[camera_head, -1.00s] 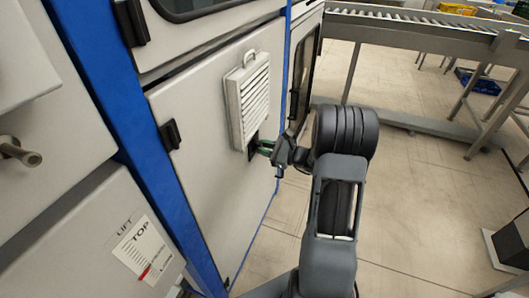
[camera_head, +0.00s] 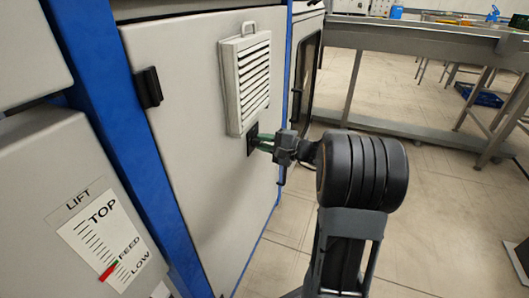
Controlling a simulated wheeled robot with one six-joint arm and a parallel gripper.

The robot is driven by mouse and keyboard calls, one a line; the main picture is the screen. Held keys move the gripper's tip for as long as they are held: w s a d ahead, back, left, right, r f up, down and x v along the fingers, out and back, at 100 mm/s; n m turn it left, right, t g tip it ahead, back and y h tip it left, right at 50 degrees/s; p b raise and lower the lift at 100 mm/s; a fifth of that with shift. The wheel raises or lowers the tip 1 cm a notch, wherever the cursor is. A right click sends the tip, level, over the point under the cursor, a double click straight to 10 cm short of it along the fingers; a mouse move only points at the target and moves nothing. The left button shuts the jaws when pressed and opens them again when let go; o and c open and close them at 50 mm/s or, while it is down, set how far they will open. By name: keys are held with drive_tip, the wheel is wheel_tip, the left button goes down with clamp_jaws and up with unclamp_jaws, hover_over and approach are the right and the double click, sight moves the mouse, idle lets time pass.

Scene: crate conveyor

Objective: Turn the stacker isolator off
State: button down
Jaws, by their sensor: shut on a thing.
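The stacker isolator (camera_head: 251,139) is a small dark plate on the light grey cabinet door, just below a louvred vent.
The louvred vent (camera_head: 246,82) juts from the door right above my gripper. A lift gauge (camera_head: 102,238) marked TOP, FEED and LOW is on a grey box at lower left. A steel conveyor frame (camera_head: 420,42) stands behind at right. Tiled floor between is open.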

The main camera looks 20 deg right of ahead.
drive_tip(key=shift+f+n+b, duration=0.2)
drive_tip(key=shift+n+b, duration=1.1)
drive_tip(key=shift+b, duration=0.1)
drive_tip(key=shift+r+n, duration=0.1)
drive_tip(key=shift+n, duration=0.2)
drive_tip(key=c, duration=1)
unclamp_jaws()
drive_tip(key=p+v, duration=0.3)
drive_tip(key=v, duration=1)
drive_tip(key=shift+s+d+p, duration=0.25)
drive_tip(key=shift+s+p, duration=0.1)
